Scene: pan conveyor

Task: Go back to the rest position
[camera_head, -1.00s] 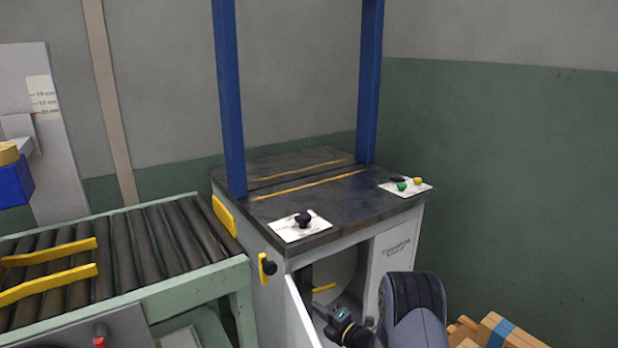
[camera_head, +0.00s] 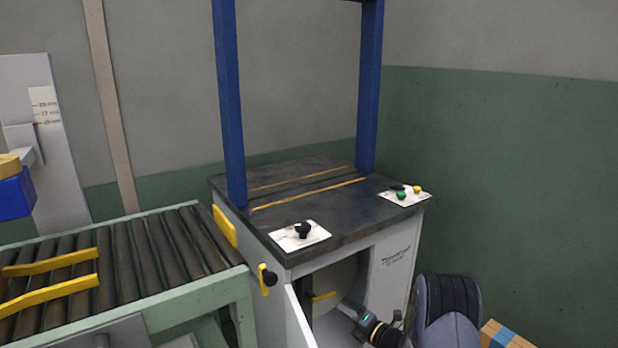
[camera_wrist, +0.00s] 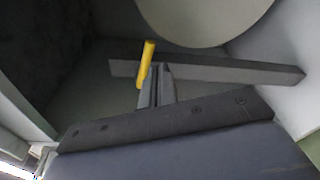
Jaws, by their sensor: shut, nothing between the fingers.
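My gripper (camera_wrist: 157,78) shows in the wrist view as narrow grey fingers closed together, with nothing held between them. A yellow lever (camera_wrist: 146,63) appears just beside the fingertips; whether they touch it cannot be told. My wrist (camera_head: 376,328) is low in front of the machine's open lower compartment in the head view, where the fingers cannot be made out. The machine (camera_head: 395,262) is a grey cabinet with a dark top and blue posts. Its yellow lever (camera_head: 323,296) also shows inside the compartment.
The open white door (camera_head: 300,318) stands left of my wrist. A roller conveyor (camera_head: 165,245) with yellow guides is at left. Control plates with a black knob (camera_head: 303,230) and coloured buttons lie on the machine top. A cardboard box (camera_head: 500,336) is at lower right.

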